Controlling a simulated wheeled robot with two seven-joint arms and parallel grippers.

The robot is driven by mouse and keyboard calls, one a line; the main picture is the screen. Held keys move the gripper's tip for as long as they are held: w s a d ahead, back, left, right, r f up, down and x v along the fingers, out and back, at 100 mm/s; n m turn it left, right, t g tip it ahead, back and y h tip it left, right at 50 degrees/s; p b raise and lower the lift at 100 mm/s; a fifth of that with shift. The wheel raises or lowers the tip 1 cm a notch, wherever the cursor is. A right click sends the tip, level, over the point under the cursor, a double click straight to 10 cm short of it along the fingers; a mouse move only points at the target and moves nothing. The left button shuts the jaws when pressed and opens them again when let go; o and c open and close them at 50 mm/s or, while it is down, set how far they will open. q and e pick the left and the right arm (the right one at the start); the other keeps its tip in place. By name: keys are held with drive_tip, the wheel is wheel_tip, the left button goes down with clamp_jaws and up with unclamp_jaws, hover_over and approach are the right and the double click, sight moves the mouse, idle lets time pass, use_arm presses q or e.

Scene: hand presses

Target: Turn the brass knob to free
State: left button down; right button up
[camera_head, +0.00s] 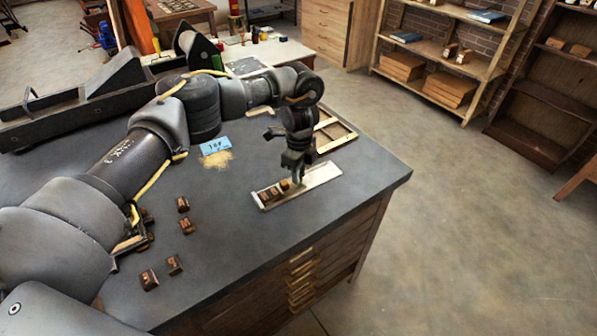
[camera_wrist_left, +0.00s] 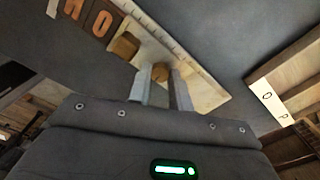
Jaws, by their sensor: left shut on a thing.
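The brass knob (camera_wrist_left: 160,72) is a small round brown-gold piece on the pale metal composing stick (camera_wrist_left: 208,94), which has a ruled edge. My left gripper (camera_wrist_left: 161,82) is shut on the knob, with one finger on each side of it. A brown block (camera_wrist_left: 124,45) sits in the stick beside the knob, and wooden letter blocks (camera_wrist_left: 98,17) stand further along. In the head view my left gripper (camera_head: 293,176) points down over the middle of the composing stick (camera_head: 322,177), hiding the knob. My right gripper is not in view.
Loose type blocks (camera_head: 187,225) lie on the grey bench top (camera_head: 240,245) to the left. A blue card (camera_head: 214,146) lies behind them. A wooden tray (camera_head: 335,133) is just behind the stick. A dark press (camera_head: 75,110) stands at the back left. The bench's right edge is close.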

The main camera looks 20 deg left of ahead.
use_arm(q)
drive_tip(key=c, duration=1.3)
unclamp_jaws()
wheel_tip(320, 180, up, 11)
drive_tip(key=shift+w+f+b, duration=0.1)
drive_tip(key=shift+w+b, duration=0.05)
drive_tip(key=shift+b, duration=0.3)
